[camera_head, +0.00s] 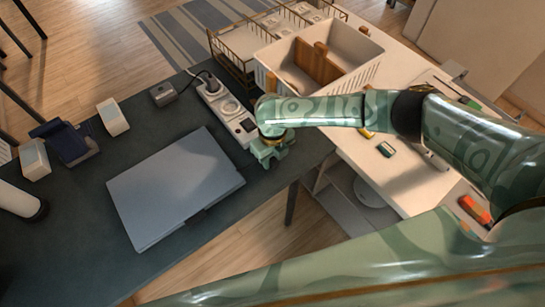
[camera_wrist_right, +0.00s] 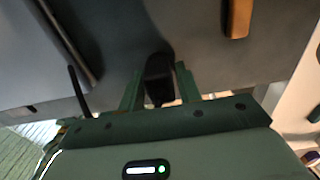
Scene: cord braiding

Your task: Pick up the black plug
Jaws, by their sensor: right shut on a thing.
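The black plug (camera_wrist_right: 158,78) shows in the right wrist view between the two green fingers of my right gripper (camera_wrist_right: 161,88). The fingers are shut on its sides. In the head view my right gripper (camera_head: 270,152) is over the dark desk, by the near end of the white power strip (camera_head: 238,124), and the plug in it cannot be made out. I cannot tell whether the plug touches the surface below. My left gripper is not in view.
A closed grey laptop (camera_head: 175,188) lies left of my right gripper. A white bin (camera_head: 350,62) with wooden boards stands on the white table beyond. White blocks (camera_head: 112,117) stand at left.

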